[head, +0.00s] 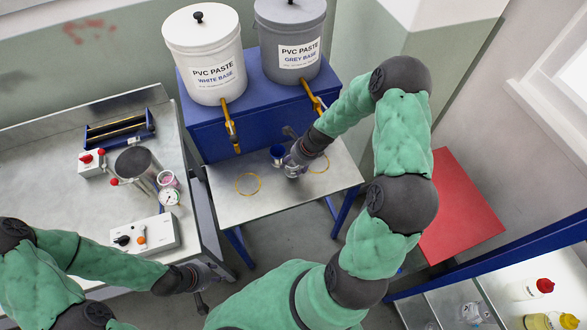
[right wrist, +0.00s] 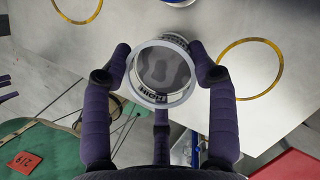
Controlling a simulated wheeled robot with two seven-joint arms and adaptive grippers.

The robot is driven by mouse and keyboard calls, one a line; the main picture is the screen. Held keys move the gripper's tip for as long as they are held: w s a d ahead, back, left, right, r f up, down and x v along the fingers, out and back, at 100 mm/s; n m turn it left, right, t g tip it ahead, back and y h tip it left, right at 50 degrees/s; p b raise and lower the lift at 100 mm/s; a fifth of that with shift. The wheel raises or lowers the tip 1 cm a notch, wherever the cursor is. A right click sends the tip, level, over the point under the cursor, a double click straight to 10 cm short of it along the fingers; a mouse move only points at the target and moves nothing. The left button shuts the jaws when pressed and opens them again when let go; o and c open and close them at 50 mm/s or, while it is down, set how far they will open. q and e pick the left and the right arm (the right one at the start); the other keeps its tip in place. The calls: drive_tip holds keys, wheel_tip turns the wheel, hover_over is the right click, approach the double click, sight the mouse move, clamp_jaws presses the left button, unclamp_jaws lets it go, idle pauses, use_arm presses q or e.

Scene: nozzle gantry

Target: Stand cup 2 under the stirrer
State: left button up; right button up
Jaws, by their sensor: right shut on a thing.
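My right gripper (head: 293,169) is over the small metal table below the paste buckets. In the right wrist view its fingers (right wrist: 168,92) are shut around a light-rimmed cup (right wrist: 163,72) with mottled grey contents. A blue cup (head: 277,152) shows beside the right gripper, and a blue-edged white thing shows at the top of the wrist view. My left gripper (head: 204,279) is low near the left bench's front corner; its fingers are unclear. I cannot make out the stirrer for certain.
Two paste buckets with yellow spouts stand behind the small table (head: 222,205), marked with yellow rings (head: 249,184).

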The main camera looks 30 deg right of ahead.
sight(294, 169)
drive_tip(key=shift+f+b, duration=0.8)
drive_tip(key=shift+f, duration=0.8)
drive_tip(key=shift+f, duration=0.15)
drive_tip(key=o, duration=1.4)
drive_tip(key=shift+c, duration=0.2)
drive_tip(key=shift+r, duration=0.35)
drive_tip(key=p+v, duration=0.4)
drive_tip(key=v, duration=0.7)
drive_tip(key=shift+s+r, duration=0.15)
drive_tip(key=shift+r, duration=0.05)
